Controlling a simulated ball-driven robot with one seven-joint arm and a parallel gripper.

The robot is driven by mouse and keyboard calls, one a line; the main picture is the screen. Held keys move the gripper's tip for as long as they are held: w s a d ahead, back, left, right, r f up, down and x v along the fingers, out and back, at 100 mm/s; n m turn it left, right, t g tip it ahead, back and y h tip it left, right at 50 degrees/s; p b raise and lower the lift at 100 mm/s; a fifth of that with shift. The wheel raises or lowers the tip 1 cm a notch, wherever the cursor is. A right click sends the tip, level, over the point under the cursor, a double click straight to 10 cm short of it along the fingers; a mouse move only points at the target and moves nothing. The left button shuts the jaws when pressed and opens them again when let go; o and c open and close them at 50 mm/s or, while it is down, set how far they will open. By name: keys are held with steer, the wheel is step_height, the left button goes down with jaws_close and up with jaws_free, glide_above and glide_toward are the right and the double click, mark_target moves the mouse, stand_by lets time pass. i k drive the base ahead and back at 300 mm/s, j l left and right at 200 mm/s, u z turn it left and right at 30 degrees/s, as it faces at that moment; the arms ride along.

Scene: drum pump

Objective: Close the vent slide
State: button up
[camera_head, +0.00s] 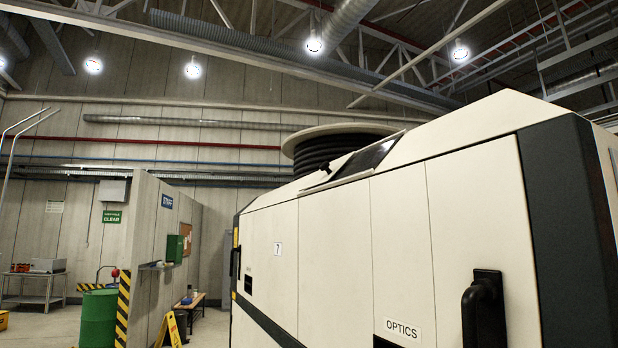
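I cannot pick out a vent slide for certain in this view. A large cream and dark grey cabinet (335,235) fills the right half. A dark, framed sloping panel (368,157) sits on its upper edge, with a small dark knob-like part near its left end. A green drum (98,318) stands far off at lower left, cut by the bottom edge. A small red part shows just above and behind it, too small to make out. My gripper is not in view.
The cabinet has a black handle (484,310) beside an OPTICS label (403,329). A coiled dark hose reel (338,145) shows behind its top. A partition (170,228), a yellow floor sign (170,332), a bench (190,303) and a metal table (35,288) stand at left.

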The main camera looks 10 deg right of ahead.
mark_target(327, 171)
steer(key=i+j, duration=1.3)
steer(key=j+z, duration=0.05)
steer(key=j, duration=0.05)
